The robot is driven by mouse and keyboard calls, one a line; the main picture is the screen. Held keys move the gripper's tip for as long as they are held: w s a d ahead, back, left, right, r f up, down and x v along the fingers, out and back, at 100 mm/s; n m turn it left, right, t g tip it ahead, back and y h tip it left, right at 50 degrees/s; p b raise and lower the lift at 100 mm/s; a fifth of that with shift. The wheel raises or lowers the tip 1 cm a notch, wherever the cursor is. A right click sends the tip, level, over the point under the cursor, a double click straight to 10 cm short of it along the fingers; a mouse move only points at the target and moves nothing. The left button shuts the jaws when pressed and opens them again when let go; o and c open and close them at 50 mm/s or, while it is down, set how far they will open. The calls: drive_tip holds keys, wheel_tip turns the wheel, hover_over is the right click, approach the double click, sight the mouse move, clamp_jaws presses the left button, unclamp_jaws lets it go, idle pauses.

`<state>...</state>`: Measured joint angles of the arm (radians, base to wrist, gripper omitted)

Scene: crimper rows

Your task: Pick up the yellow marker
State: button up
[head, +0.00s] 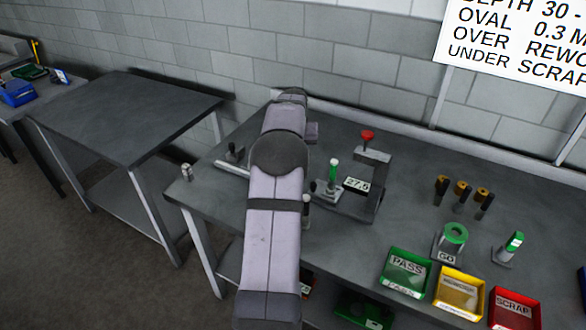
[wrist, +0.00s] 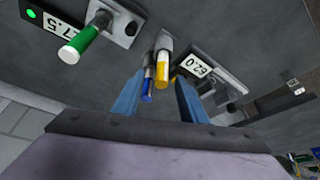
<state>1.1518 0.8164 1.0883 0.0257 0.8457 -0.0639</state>
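In the wrist view a yellow marker (wrist: 162,68) with a white section stands beside a blue-tipped marker (wrist: 147,90), both seemingly in a small holder that I cannot make out clearly. My gripper (wrist: 158,92) is open, its two blue fingers apart. The markers appear between the fingers, and the yellow one is nearer the right finger. I cannot tell whether either finger touches them. In the head view my arm hides the gripper and these markers.
A green-handled gauge (wrist: 80,45) is at the wrist view's left, and a display reading 62.0 (wrist: 199,66) is right of the markers. In the head view a press with a red knob (head: 367,136) stands right of my arm. Green PASS (head: 406,256), yellow (head: 459,277) and red SCRAP (head: 513,304) bins line the front.

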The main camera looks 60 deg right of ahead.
drive_tip(key=shift+w+p+x, duration=0.2)
drive_tip(key=shift+p+x, duration=1.5)
drive_tip(key=shift+x, duration=0.9)
drive_tip(key=shift+r, duration=0.1)
clamp_jaws()
